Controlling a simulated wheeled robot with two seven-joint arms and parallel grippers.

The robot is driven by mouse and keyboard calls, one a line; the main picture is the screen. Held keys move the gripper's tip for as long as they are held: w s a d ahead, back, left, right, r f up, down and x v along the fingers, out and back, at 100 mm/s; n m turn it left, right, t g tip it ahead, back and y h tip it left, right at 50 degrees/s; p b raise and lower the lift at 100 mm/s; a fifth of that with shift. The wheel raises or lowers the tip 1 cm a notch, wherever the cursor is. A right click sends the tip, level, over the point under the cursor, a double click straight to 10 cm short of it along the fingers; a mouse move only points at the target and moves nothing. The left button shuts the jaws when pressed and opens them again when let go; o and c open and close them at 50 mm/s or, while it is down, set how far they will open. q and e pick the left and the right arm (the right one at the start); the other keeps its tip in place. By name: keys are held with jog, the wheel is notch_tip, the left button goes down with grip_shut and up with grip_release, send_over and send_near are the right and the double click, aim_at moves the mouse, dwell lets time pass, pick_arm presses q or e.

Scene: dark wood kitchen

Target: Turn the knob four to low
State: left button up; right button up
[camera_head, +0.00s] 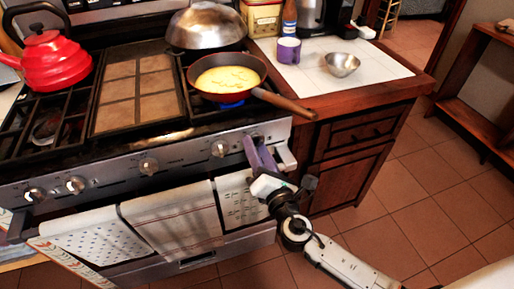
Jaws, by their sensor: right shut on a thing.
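The stove's front panel (115,172) carries a row of several round metal knobs. My right gripper (260,151), with purple fingers, is at the right end of the panel. It is shut on the rightmost knob (257,138), which the fingers partly hide. The knob just left of it (220,149) is free, as is the middle knob (148,166). No knob numbers or setting marks are readable. A blue flame (232,105) burns under the frying pan (228,77), which holds yellow food. My left gripper is out of view.
The pan's wooden handle (285,104) sticks out above my right gripper. Towels (172,220) hang on the oven rail below the knobs. A red kettle (55,60) stands at the left. The right counter (318,82) holds a purple cup and a metal bowl.

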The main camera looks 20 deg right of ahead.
dwell(0.5)
jog(key=o, duration=1)
jog(key=shift+o, duration=0.2)
jog(key=shift+s, duration=0.1)
